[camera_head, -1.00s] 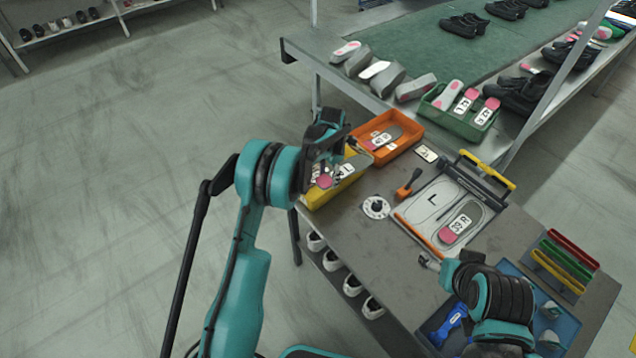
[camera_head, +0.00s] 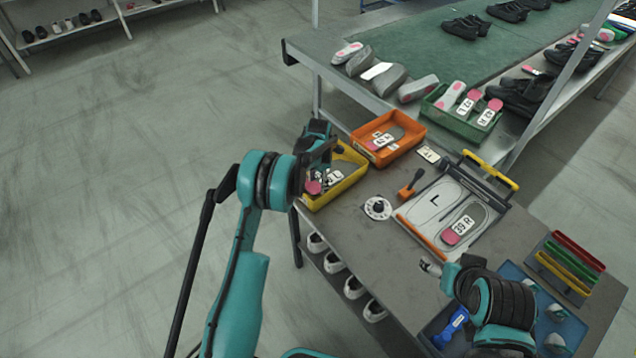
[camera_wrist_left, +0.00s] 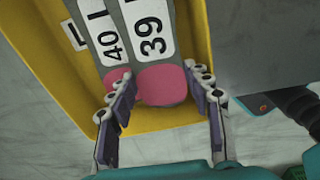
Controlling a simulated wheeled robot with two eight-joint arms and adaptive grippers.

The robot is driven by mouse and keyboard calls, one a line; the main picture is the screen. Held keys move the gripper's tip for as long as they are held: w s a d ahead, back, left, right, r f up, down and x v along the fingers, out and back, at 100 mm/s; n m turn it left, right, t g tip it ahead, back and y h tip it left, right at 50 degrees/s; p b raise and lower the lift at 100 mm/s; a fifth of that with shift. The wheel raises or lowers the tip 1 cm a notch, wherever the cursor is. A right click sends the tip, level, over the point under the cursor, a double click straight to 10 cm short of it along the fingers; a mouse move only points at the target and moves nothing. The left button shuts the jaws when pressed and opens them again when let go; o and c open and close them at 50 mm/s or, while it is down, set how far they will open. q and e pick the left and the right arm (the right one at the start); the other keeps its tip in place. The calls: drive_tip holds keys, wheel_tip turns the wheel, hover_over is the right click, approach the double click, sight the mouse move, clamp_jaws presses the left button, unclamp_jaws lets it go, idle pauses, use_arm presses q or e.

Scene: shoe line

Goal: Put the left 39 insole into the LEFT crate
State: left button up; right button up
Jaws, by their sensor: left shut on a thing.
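The yellow crate (camera_head: 352,181) stands at the table's far left corner; its inside wall with an L tag also shows in the left wrist view (camera_wrist_left: 194,25). My left gripper (camera_wrist_left: 155,82) is shut on the grey insole marked 39 (camera_wrist_left: 158,50), its fingers on either side of the pink heel. The insole is within the crate's outline; whether it touches the floor of the crate is unclear. A 40 L insole (camera_wrist_left: 108,38) lies close beside it. In the head view my left gripper (camera_head: 319,168) partly hides the crate. My right gripper (camera_head: 430,267) is over the table, its fingers unclear.
An orange crate (camera_head: 418,128) with an insole stands beside the yellow one. A template board (camera_head: 417,212) holds a 39 R insole (camera_head: 463,224), its L outline empty. A dial (camera_head: 377,208) and an orange-handled tool (camera_head: 409,187) lie between. A green crate (camera_head: 437,112) stands behind.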

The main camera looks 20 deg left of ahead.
use_arm(q)
drive_tip(key=shift+f+b, duration=0.5)
drive_tip(key=shift+f, duration=0.15)
drive_tip(key=o, duration=0.8)
drive_tip(key=shift+c, duration=0.2)
drive_tip(key=shift+r, duration=0.1)
